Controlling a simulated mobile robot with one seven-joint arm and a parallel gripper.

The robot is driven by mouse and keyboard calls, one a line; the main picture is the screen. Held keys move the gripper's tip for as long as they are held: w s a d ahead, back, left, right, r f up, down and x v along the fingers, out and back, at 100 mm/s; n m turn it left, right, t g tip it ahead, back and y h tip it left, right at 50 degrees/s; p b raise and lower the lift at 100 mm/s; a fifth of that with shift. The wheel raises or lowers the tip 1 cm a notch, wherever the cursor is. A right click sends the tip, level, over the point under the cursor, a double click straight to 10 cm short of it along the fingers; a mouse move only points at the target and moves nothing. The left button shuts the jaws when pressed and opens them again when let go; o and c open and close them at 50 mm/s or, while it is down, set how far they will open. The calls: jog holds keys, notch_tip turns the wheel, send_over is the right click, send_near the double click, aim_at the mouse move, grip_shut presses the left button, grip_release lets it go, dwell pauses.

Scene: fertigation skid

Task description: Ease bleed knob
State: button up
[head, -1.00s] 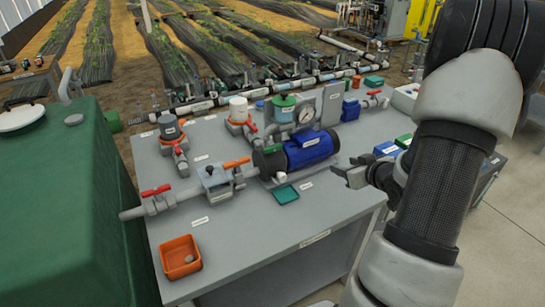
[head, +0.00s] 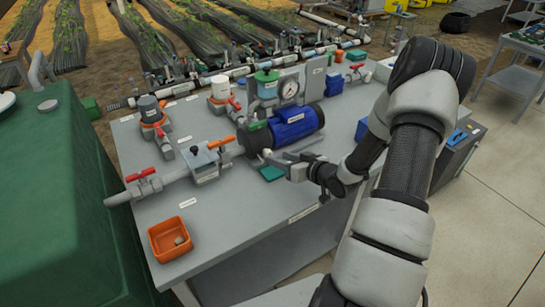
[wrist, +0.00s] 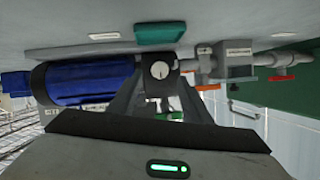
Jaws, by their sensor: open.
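The bleed knob, a small pale round knob with a dark slot-like mark, shows in the wrist view (wrist: 160,70) on the dark end of the blue pump (wrist: 88,80). In the head view the blue pump (head: 297,125) lies on the grey bench, and the knob (head: 267,153) is a small pale spot low on its near end. My gripper (head: 289,164) is open, just to the right of the knob at bench height. In the wrist view my gripper's fingers (wrist: 158,103) stand apart on either side of the knob's line. Contact cannot be told.
A small green tray (head: 271,174) lies on the bench close under my gripper. A grey valve block with an orange handle (head: 219,143) stands left of the pump. An orange tray (head: 158,246) holding a small pale piece sits at the front left. The bench front is mostly clear.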

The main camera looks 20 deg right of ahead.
aim_at(268, 154)
jog(key=x, duration=0.5)
jog(key=c, duration=1.1)
